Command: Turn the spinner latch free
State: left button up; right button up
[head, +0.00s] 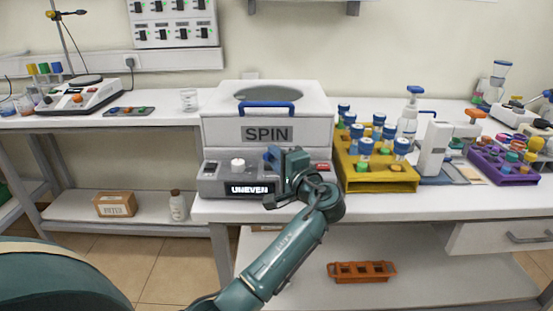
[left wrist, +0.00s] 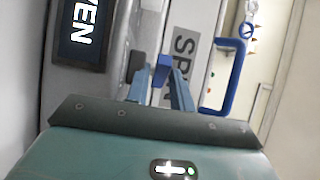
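The spinner is a white box (head: 222,132) marked SPIN with a blue lid handle (head: 267,106). Its grey front panel (head: 212,185) has a display (head: 249,190) reading UNEVEN. A small blue latch (head: 272,154) sits at the seam between lid and panel. My left gripper (head: 287,165) is right at it, partly covering it. In the left wrist view the blue latch (left wrist: 161,71) stands between the two fingertips of my left gripper (left wrist: 160,82). Whether the fingers press on it or only stand around it, I cannot tell. My right gripper is out of view.
A yellow rack (head: 380,182) with blue-capped vials stands close right of the spinner. A pump bottle (head: 408,118) and purple rack (head: 506,165) are farther right. A hotplate (head: 75,97) and glass beaker (head: 189,100) stand left. An orange rack (head: 362,272) lies on the lower shelf.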

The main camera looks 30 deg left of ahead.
pick_arm(q)
jog(key=shift+o, duration=1.2)
jog(key=v, duration=1.3)
jog(key=shift+b, duration=0.3)
